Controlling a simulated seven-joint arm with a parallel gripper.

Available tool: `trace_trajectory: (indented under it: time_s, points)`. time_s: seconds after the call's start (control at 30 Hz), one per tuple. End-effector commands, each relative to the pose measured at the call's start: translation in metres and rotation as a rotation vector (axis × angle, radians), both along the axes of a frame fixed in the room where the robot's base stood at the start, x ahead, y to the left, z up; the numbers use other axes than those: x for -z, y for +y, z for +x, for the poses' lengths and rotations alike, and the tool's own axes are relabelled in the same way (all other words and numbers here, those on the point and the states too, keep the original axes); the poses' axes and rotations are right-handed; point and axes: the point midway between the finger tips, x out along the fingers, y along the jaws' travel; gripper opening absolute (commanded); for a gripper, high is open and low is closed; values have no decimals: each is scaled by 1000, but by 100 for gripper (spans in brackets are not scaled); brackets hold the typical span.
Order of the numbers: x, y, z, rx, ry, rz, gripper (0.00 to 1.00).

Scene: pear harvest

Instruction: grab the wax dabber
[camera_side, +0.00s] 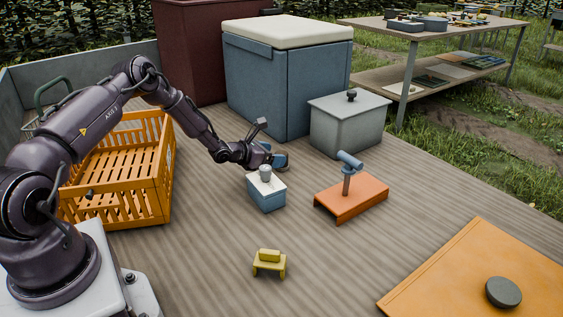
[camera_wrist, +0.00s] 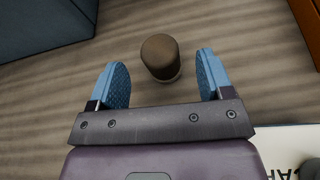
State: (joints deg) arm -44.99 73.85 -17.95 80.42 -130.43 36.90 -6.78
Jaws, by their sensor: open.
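A short brown cylinder with a rounded top, which looks like the wax dabber (camera_wrist: 161,57), shows in the wrist view just beyond my fingertips. It is roughly centred between them, slightly to the right, apart from both fingers. My gripper (camera_wrist: 160,77) is open and empty, with blue textured finger pads. In the side view my gripper (camera_side: 277,160) is low over the deck behind the small blue box. The brown cylinder cannot be made out in that view, likely hidden by my gripper.
The small blue box (camera_side: 266,196) with a white top and grey knob is close by my gripper. An orange stand (camera_side: 365,197) holding a blue-handled tool is to the right. A large blue cooler (camera_side: 265,85) and a grey lidded box (camera_side: 345,130) stand behind.

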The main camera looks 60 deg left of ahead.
Motion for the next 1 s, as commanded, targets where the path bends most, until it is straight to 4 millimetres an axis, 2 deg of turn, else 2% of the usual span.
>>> trace_trajectory:
  time_s: [0.1,0.3,0.63,0.67,0.87,0.9,1.0]
  points:
    - [7,-1,16,0,-1,-1,73]
    - [15,-1,35,1,-1,-1,73]
    - [16,-1,40,0,0,-1,73]
    - [16,-1,40,0,0,-1,69]
    - [16,-1,39,0,0,-1,23]
    - [16,-1,39,0,0,-1,20]
    - [16,0,40,0,-1,0,20]
